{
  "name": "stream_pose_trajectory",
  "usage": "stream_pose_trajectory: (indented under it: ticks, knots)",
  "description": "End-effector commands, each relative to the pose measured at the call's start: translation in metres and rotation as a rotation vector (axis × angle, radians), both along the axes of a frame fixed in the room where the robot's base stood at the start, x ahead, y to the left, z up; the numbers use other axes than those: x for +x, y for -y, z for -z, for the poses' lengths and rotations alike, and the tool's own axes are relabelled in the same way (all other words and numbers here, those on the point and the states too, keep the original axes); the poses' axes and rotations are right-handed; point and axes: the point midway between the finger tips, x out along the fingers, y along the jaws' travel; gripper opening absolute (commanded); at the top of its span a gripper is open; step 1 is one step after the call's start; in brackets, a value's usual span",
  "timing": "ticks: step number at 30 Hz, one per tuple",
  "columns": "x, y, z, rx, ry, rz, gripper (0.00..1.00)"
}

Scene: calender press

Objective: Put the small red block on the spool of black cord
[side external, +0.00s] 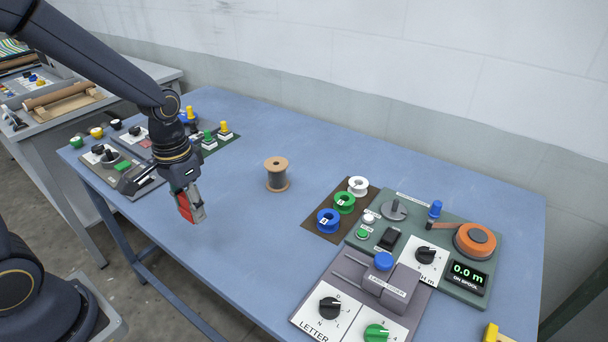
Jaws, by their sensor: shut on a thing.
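The spool of black cord (277,178) stands upright on the blue table, with tan flanges at top and bottom and dark cord wound between them. My gripper (192,212) is to the left of the spool and nearer the camera, above the table. It is shut on a small red block (185,208), which is partly covered by the fingers. The block is apart from the spool. The spool's top flange is bare.
The blue table (240,265) is clear around the spool. To the right are small blue, green and white spools on a brown mat (312,223), and a control panel (458,284) with an orange reel. More panels with knobs (128,170) lie on the left.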

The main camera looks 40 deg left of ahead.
Motion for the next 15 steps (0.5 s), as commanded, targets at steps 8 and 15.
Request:
stream_pose_trajectory:
  ticks: [8, 15]
  knots:
    - [0.028, -0.002, -0.035, 0.0, -0.018, 0.004, 0.21]
    - [0.105, -0.01, -0.078, 0.002, -0.008, 0.002, 0.21]
